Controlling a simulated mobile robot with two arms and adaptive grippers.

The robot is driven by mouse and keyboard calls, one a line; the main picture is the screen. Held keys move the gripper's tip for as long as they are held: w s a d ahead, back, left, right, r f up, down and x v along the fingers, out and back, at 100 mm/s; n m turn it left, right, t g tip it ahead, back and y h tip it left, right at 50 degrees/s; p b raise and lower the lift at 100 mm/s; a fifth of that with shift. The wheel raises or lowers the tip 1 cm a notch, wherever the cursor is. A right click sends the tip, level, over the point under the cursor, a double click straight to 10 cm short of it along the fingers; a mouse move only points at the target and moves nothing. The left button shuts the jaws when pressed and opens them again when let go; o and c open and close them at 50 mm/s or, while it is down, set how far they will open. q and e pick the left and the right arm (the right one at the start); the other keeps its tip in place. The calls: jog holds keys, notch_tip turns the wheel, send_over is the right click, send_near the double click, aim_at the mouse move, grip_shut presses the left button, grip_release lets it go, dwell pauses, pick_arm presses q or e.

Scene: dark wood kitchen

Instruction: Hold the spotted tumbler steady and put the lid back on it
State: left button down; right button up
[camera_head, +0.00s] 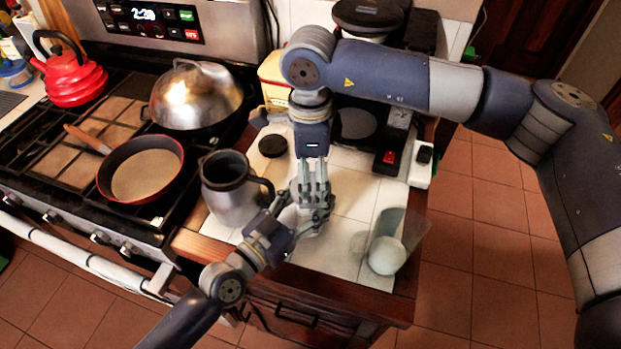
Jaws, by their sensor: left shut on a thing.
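My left gripper (300,212) reaches in from the lower left, over the white tiled counter. It is shut on a small pale thing (287,216), probably the tumbler. The fingers of both grippers hide most of it, and I cannot make out spots. My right gripper (314,205) points straight down just above and against the left one in the picture. Its fingers look close together, and whether they hold anything is hidden. A flat black disc (272,146), possibly the lid, lies on the counter behind the grippers.
A clear glass with a white ball (387,256) stands at the front right. A black appliance (392,150) is behind. The stove with a red pan (140,172) is at left.

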notch_tip(320, 180, up, 10)
dwell(0.3)
jog(key=shift+f, duration=0.1)
pick_arm(q)
jog(key=c, duration=0.6)
grip_release()
jog(key=v, duration=1.2)
jog(key=shift+a, duration=0.1)
